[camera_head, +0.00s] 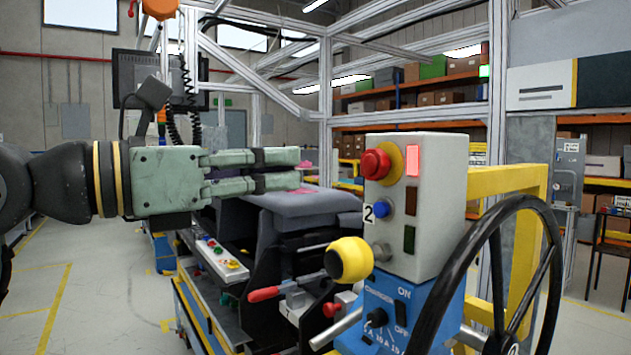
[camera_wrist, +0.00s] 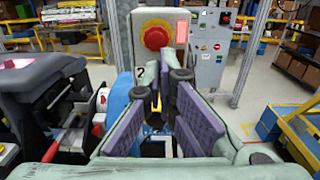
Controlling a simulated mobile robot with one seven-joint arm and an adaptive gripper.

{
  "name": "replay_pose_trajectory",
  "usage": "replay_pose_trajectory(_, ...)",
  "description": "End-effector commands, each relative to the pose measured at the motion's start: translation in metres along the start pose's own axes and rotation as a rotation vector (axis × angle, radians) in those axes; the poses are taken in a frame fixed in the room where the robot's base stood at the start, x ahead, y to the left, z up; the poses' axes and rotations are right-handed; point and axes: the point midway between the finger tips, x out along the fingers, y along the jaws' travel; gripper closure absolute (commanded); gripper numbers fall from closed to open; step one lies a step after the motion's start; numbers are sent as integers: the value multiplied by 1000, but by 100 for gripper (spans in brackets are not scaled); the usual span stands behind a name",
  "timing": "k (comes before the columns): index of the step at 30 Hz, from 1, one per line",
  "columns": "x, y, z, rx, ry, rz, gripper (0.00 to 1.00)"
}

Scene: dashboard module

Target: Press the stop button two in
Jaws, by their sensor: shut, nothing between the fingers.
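The stop button (camera_head: 376,163) is a red mushroom head on a yellow ring, at the upper left of a grey control box (camera_head: 440,190). A label "2" sits below it. The red button also shows in the wrist view (camera_wrist: 156,36), at the top centre, just beyond my fingertips. My gripper (camera_head: 298,169) is shut and empty, pointing right toward the box. In the head view a gap shows between its fingertips and the red button. The wrist view also shows the gripper (camera_wrist: 162,78), its fingers together and hiding the lower face of the box.
The box also carries a lit red lamp (camera_head: 413,161) and a blue button (camera_head: 381,208). A yellow knob (camera_head: 349,260) juts out below. A black handwheel (camera_head: 500,280) stands at the right. Another red button (camera_head: 332,309) sits lower, near a label "1".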

Motion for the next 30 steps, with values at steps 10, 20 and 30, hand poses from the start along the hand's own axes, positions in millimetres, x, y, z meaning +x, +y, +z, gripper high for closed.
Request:
replay_pose_trajectory(10, -22, 0, 1, 1, 0, 0, 100)
replay_pose_trajectory(20, -24, -9, 6, -3, -48, -34, 100)
replay_pose_trajectory(30, -174, -114, 52, -207, -900, -579, 100)
